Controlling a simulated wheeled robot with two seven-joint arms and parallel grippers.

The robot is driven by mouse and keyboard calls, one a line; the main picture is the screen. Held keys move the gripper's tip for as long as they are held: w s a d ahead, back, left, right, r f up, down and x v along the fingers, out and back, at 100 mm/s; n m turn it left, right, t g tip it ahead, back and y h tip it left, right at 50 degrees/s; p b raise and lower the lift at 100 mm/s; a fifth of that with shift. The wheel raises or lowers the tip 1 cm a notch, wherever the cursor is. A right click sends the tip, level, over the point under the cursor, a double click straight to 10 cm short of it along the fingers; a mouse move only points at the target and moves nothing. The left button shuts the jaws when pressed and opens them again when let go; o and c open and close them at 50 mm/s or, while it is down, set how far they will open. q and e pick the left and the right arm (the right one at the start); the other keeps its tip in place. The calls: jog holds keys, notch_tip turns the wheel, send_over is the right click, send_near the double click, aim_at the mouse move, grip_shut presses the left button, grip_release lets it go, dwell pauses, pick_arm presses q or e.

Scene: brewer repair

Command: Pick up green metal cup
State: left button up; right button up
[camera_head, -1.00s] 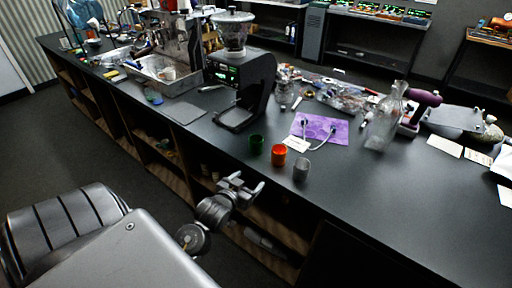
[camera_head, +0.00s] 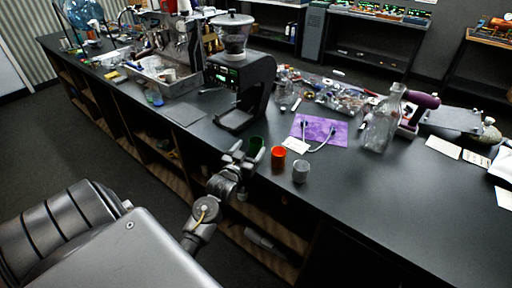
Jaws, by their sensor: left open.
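The green metal cup (camera_head: 256,142) stands upright near the front edge of the dark counter (camera_head: 375,205). It is left of an orange cup (camera_head: 278,155) and a grey cup (camera_head: 300,171). My left gripper (camera_head: 247,152) is open at the counter's front edge, with its fingers right at the green cup. The fingers and wrist hide the cup's lower part. I cannot tell whether the fingers touch it or lie around it. My right gripper does not show.
A black coffee grinder (camera_head: 240,85) stands behind the cups. A purple cloth (camera_head: 320,130) lies behind them to the right, near a glass bottle (camera_head: 382,122). A flat grey mat (camera_head: 185,113) lies to the left. The right front counter is clear.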

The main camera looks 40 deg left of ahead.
aim_at(253, 146)
pick_arm(q)
jog(key=shift+w+r, duration=0.1)
jog(key=p+x, duration=0.1)
jog(key=x, duration=0.1)
jog(key=p+x, duration=0.1)
jog(key=x, duration=0.1)
jog(key=shift+w+f, duration=0.15)
jog(key=shift+f, duration=0.1)
jog(key=shift+w+a+f, duration=0.1)
jog(key=shift+w+a, duration=0.05)
jog(key=shift+w, duration=0.15)
jog(key=shift+c, duration=0.3)
jog(key=c, duration=1)
